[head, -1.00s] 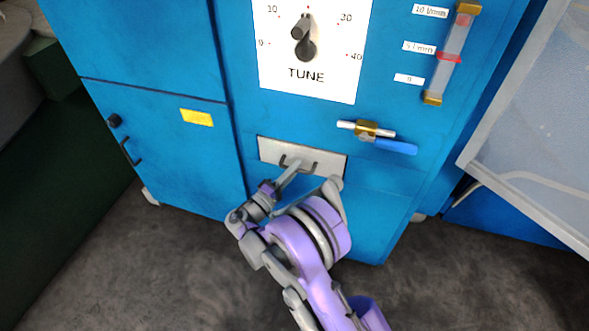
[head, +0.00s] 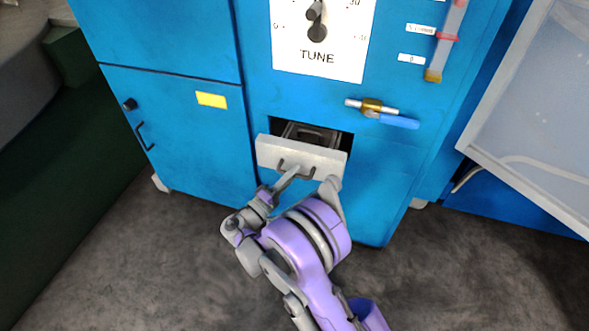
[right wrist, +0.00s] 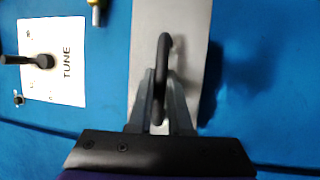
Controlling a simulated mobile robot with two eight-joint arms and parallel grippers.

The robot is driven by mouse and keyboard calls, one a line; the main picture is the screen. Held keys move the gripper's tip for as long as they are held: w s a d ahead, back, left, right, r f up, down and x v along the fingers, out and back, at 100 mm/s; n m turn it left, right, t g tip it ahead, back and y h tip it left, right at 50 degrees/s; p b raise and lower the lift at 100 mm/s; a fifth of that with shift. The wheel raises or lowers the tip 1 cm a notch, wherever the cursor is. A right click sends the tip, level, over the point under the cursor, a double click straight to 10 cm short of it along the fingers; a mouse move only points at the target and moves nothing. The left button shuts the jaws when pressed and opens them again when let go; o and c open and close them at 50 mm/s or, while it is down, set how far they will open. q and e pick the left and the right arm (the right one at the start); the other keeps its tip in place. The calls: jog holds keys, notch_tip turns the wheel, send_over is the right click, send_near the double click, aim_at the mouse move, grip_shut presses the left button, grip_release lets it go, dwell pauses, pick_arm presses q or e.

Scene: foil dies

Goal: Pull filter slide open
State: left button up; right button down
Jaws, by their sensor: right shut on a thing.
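The filter slide (head: 322,160) is a drawer with a pale grey front and a dark handle (head: 283,167). It stands partly out of the blue cabinet, with a dark opening and part of its inside showing behind the front. My right gripper (head: 296,172) is at the handle. In the right wrist view, my right gripper (right wrist: 160,100) is shut on the dark handle (right wrist: 162,55), with a finger on each side of the bar and the pale slide front (right wrist: 185,20) behind. My left gripper is not in view.
The blue cabinet (head: 185,130) has a TUNE dial (head: 315,20) above the slide. A valve with a blue lever (head: 395,121) sits to the upper right. A translucent panel (head: 535,120) stands at the right. Dark floor (head: 130,260) lies open in front.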

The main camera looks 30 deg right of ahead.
jog(key=s+a, duration=0.4)
jog(key=shift+a, duration=0.4)
jog(key=c, duration=0.8)
grip_release()
jog(key=shift+c, duration=0.2)
jog(key=p+v, duration=0.1)
jog(key=v, duration=0.9)
jog(key=shift+a, duration=0.35)
jog(key=shift+s+a+f, duration=0.1)
jog(key=shift+s, duration=0.05)
